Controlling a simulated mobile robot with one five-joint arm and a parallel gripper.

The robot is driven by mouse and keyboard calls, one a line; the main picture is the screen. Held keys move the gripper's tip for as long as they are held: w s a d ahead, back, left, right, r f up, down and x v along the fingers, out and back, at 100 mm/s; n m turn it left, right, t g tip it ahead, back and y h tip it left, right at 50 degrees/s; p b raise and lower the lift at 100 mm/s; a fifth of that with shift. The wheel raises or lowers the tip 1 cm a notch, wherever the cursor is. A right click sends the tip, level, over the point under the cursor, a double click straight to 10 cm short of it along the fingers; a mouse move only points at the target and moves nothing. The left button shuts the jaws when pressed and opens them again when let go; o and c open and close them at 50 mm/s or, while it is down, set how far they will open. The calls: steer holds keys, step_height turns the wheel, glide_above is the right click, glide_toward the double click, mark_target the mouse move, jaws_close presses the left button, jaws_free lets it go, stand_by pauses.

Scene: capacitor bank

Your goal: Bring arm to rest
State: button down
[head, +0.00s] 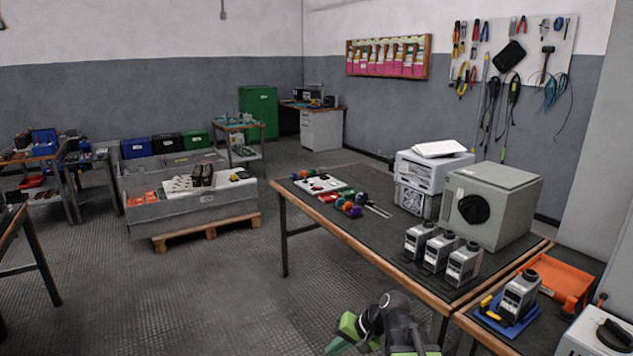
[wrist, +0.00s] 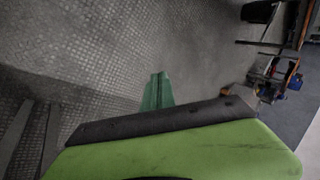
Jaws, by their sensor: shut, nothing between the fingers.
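My arm shows at the bottom middle of the head view, with green and dark grey parts, low in front of the workbench and apart from it. The wrist view shows my gripper (wrist: 160,118) close up, a broad lime-green part with a black edge. It is shut, with nothing held. Beyond it are the grey floor and, sideways at the right, distant benches. A darker green piece shows just past the black edge; I cannot tell what it is.
The dark-topped workbench (head: 385,245) stands right of centre, bearing several grey capacitor-like units (head: 463,262) and a grey box (head: 492,208). An orange tray (head: 556,280) is at the right. A grey crate (head: 190,208) sits on a pallet at left. Floor (head: 225,285) is clear between.

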steer(key=s+d+f+n+g+h, duration=0.1)
steer(key=s+d+f+h, duration=0.1)
steer(key=s+d+h, duration=0.3)
steer(key=s+d+f+n+g+h, duration=0.1)
steer(key=s+d+f+h, duration=0.15)
steer(key=d, duration=0.45)
step_height(320, 180, up, 21)
steer(key=p, duration=2.1)
steer(key=shift+g+y, duration=0.3)
steer(key=shift+y, duration=0.05)
steer(key=shift+a+f, duration=0.1)
